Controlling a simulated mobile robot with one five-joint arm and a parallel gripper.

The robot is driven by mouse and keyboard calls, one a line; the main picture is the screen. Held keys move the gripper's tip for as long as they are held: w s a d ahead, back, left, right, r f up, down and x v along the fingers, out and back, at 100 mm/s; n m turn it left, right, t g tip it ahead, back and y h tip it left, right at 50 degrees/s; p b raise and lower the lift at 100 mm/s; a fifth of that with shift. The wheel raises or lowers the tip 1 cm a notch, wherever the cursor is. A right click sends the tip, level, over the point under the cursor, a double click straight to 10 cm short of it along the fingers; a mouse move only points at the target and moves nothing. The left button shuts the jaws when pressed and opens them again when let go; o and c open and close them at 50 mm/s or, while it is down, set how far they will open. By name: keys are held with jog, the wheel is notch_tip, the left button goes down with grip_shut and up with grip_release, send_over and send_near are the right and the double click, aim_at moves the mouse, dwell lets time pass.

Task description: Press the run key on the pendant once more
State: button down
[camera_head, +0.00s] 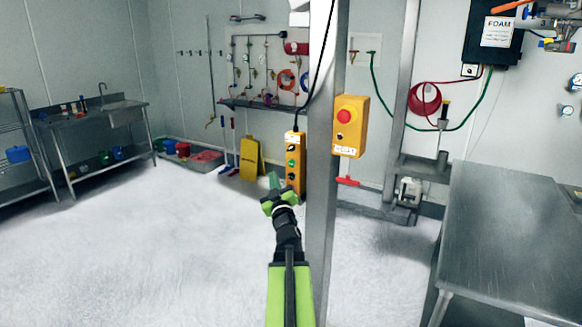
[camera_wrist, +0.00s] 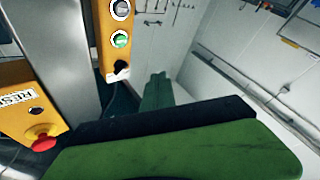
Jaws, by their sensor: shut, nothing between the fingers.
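The pendant (camera_head: 296,150) is a tall yellow box with a column of buttons, hanging on a black cable beside the grey post. A green button (camera_head: 291,163) sits about halfway down its face; no run lettering is legible. In the wrist view the pendant (camera_wrist: 104,45) shows at the top, with the green button (camera_wrist: 121,40) and a white one (camera_wrist: 120,9). My gripper (camera_head: 273,181) has green fingers, shut and empty, at the pendant's lower left in the head view. In the wrist view the fingers point towards the wall, right of the pendant, apart from the green button.
A grey post (camera_head: 325,220) stands just right of my arm. It bears a yellow box (camera_head: 351,136) with a red mushroom button (camera_head: 345,116). A steel table (camera_head: 510,235) is at the right, a sink bench (camera_head: 95,125) at the far left. The floor on the left is clear.

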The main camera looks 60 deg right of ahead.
aim_at(291, 164)
jog(key=shift+d, duration=0.1)
jog(key=d, duration=0.8)
jog(key=shift+d, duration=0.3)
dwell(1.7)
jog(key=shift+d, duration=0.45)
